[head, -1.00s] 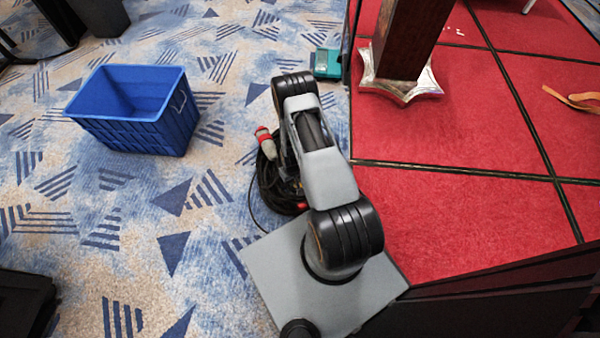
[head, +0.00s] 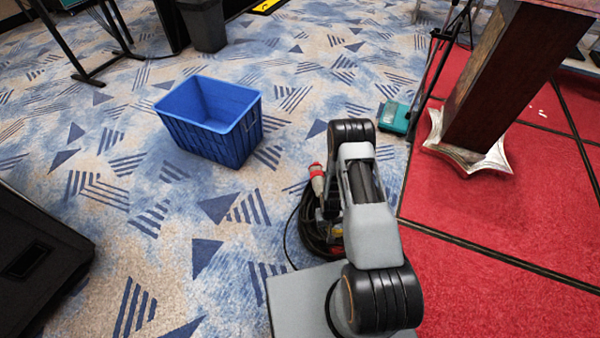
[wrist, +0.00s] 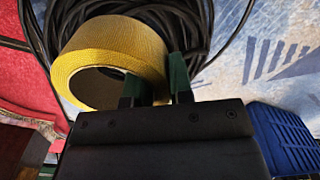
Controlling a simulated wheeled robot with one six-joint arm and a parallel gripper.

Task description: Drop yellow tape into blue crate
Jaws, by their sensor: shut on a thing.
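The yellow tape (wrist: 115,48) is a wide roll in the wrist view, its wall pinched between the fingertips of my gripper (wrist: 158,90). My gripper is shut on it. Part of the crate also shows at the right edge of the wrist view (wrist: 286,138).
A coil of black cable (head: 312,235) with a red connector lies on the carpet beside my arm. A teal box (head: 394,117) sits by the red platform (head: 455,215), which carries a dark wooden post (head: 505,85). A black case (head: 35,260) is at lower left. Patterned carpet around the crate is clear.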

